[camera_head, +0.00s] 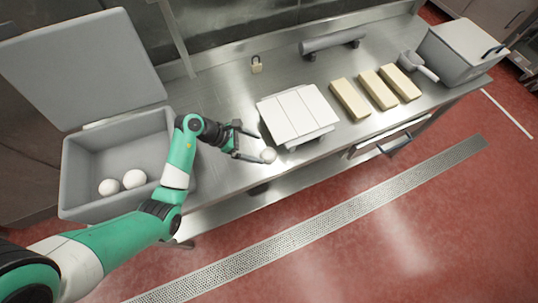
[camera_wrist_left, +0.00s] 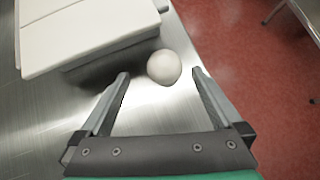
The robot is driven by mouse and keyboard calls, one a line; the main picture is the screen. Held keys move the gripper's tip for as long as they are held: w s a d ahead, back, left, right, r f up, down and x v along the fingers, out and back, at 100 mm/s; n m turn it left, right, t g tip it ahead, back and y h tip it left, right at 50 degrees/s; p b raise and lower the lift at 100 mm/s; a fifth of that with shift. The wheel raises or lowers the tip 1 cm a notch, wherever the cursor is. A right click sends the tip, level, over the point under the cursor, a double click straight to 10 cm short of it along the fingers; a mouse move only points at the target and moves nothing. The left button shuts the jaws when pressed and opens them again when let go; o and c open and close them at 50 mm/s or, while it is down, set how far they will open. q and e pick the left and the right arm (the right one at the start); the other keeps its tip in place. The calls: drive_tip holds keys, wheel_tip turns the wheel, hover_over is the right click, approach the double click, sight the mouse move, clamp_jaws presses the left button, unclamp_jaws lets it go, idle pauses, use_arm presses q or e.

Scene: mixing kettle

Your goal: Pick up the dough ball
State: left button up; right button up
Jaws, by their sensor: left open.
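A small white dough ball (camera_head: 268,155) lies near the front edge of the steel counter, close to the corner of a white slab. In the left wrist view the dough ball (camera_wrist_left: 164,67) shows just beyond my left gripper's fingertips, roughly centred between them. My left gripper (camera_head: 249,143) is open and empty, and its fingers point toward the ball. It also shows in the left wrist view (camera_wrist_left: 160,73) with its fingers spread wide. Two more white dough balls (camera_head: 134,179) (camera_head: 109,187) lie in the grey bin at the left. My right gripper is not in view.
The open grey bin (camera_head: 75,160) stands at the left. The white slab (camera_head: 296,113) is right beside the ball. Several tan blocks (camera_head: 350,98), a scoop (camera_head: 418,66) and a lidded grey container (camera_head: 462,50) stand to the right. The counter drops to a red floor (camera_head: 400,235).

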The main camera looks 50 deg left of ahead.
sight(269, 152)
use_arm(q)
drive_tip(key=x, duration=0.3)
drive_tip(key=b+x, duration=0.1)
drive_tip(key=x, duration=0.2)
drive_tip(key=shift+s+d+b, duration=0.15)
drive_tip(key=shift+d+b, duration=0.15)
drive_tip(key=shift+r, duration=0.1)
drive_tip(key=c, duration=1.4)
drive_tip(key=shift+r, duration=0.5)
wheel_tip(269, 152, up, 3)
drive_tip(key=shift+f+p, duration=0.15)
drive_tip(key=shift+p, duration=0.7)
drive_tip(key=s+a+r+p, duration=0.2)
drive_tip(key=s+r+p, duration=0.1)
drive_tip(key=s+r, duration=0.6)
drive_tip(key=s, duration=0.4)
drive_tip(key=shift+s+a+p, duration=0.35)
drive_tip(key=shift+a+p, duration=0.05)
